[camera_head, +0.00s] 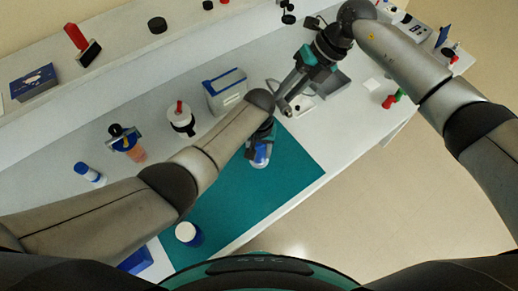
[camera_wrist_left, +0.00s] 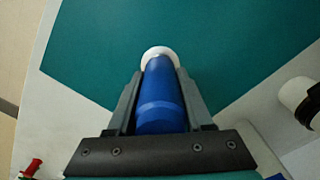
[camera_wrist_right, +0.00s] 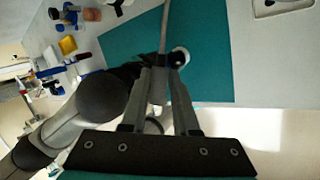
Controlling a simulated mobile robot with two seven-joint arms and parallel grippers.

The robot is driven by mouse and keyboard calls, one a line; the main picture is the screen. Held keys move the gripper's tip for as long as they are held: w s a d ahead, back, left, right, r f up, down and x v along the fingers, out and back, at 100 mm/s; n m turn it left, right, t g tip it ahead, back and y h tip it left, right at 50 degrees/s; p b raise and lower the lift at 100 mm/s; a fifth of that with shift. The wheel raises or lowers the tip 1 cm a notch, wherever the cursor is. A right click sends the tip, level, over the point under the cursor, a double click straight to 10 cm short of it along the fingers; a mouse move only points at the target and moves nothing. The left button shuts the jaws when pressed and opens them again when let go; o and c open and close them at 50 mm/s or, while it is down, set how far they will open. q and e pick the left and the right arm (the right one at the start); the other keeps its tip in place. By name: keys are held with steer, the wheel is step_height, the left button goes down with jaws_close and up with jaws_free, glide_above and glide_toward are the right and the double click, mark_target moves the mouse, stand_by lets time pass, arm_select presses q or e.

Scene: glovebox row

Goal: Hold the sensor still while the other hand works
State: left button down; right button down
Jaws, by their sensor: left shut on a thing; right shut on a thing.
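The sensor, a blue cylinder with a white end (camera_wrist_left: 163,88), lies between the fingers of my left gripper (camera_wrist_left: 160,78), which is shut on it. In the head view my left gripper (camera_head: 262,140) holds the sensor (camera_head: 260,157) over the teal mat (camera_head: 250,205). My right gripper (camera_head: 288,98) is up and right of it, near the mat's far corner. In the right wrist view my right gripper (camera_wrist_right: 158,75) is shut on a slim grey thing (camera_wrist_right: 157,88), largely hidden by the fingers. The sensor's white end (camera_wrist_right: 181,54) shows beyond these fingers, apart from them in the picture.
Bare mat lies between jar and sensor.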

steer(key=shift+s+a+f+y, duration=0.2)
steer(key=shift+s+f+y, duration=0.15)
steer(key=shift+y, duration=0.15)
steer(key=shift+s+d+f+m+y, duration=0.15)
steer(key=shift+f+m+y, duration=0.15)
steer(key=shift+m+y, duration=0.2)
steer(key=w+d+f+m+t, duration=0.3)
steer(key=f+m+t, duration=0.3)
steer(key=f, duration=0.1)
steer(key=w+d+f+m+t+h, duration=0.1)
steer(key=w+d+f+m+t, duration=0.1)
steer(key=d+f+m+t, duration=0.2)
steer(key=shift+w+f+m+t+h, duration=0.3)
steer(key=shift+w+f+m+t, duration=0.1)
steer(key=shift+f+m+t, duration=1.2)
steer(key=shift+d+r, duration=0.1)
steer(key=shift+r, duration=0.05)
steer(key=shift+s+a, duration=2.05)
steer(key=shift+s, duration=0.05)
